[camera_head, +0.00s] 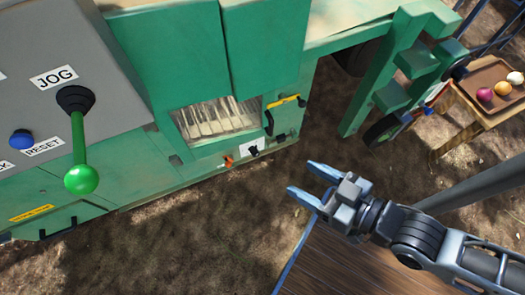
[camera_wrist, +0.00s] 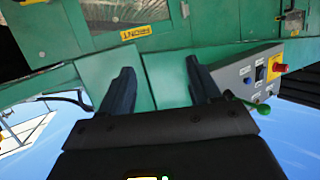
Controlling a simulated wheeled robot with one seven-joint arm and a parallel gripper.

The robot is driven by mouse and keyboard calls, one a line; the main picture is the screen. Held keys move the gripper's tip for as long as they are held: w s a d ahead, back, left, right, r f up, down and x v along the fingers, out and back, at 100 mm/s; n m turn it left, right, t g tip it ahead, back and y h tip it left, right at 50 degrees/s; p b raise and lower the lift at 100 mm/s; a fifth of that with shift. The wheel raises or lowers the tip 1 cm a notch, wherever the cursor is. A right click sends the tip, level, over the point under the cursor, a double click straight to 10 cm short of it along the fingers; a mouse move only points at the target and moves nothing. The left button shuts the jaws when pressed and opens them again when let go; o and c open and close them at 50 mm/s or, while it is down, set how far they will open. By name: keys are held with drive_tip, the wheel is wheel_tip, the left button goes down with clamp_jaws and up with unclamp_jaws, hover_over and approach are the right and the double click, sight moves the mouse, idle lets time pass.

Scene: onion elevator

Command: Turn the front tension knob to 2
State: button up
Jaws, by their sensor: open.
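My gripper (camera_head: 305,180) is open and empty. It is in front of the green machine (camera_head: 165,60), to the right of and below its small window in the head view, apart from the machine. A small black knob (camera_head: 254,151) sits by a white plate (camera_head: 246,146) on the machine's lower edge, with a small orange part (camera_head: 229,161) to its left. I cannot read a scale or tell which number the knob points to. In the wrist view my open gripper (camera_wrist: 160,85) faces the green machine, and a yellow label (camera_wrist: 136,33) shows upside down.
A grey control box (camera_head: 50,75) carries a green-balled lever (camera_head: 81,178) and a blue button (camera_head: 21,139) at the left. A yellow handle (camera_head: 283,101) is beside the window. A wooden tray (camera_head: 488,85) with onions stands at right. Ground between gripper and machine is clear.

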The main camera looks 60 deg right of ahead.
drive_tip(key=w+d+f+m+h+b, duration=0.1)
drive_tip(key=w+d+f+b, duration=0.2)
drive_tip(key=f, duration=0.6)
drive_tip(key=w+d+f+m+h+b, duration=0.1)
drive_tip(key=w+f+b, duration=0.3)
drive_tip(key=f, duration=0.6)
drive_tip(key=w+d+f+m+h+b, duration=0.1)
drive_tip(key=w+d+f+b, duration=0.1)
drive_tip(key=f+b, duration=0.5)
drive_tip(key=m+g+h+b, duration=0.2)
drive_tip(key=m+g+b, duration=0.1)
drive_tip(key=b, duration=0.6)
approach(257, 154)
drive_tip(key=w+f, duration=0.2)
drive_tip(key=b+x, duration=0.1)
drive_tip(key=x, duration=0.2)
drive_tip(key=d+b+x, duration=0.1)
drive_tip(key=b+x, duration=0.1)
drive_tip(key=x, duration=0.2)
drive_tip(key=shift+s+r+b, duration=0.1)
drive_tip(key=shift+r+b, duration=0.1)
drive_tip(key=shift+b, duration=0.1)
drive_tip(key=shift+w+d+f, duration=0.1)
drive_tip(key=shift+w+d, duration=0.1)
drive_tip(key=shift+w, duration=0.25)
drive_tip(key=c, duration=1)
drive_tip(key=shift+p, duration=0.6)
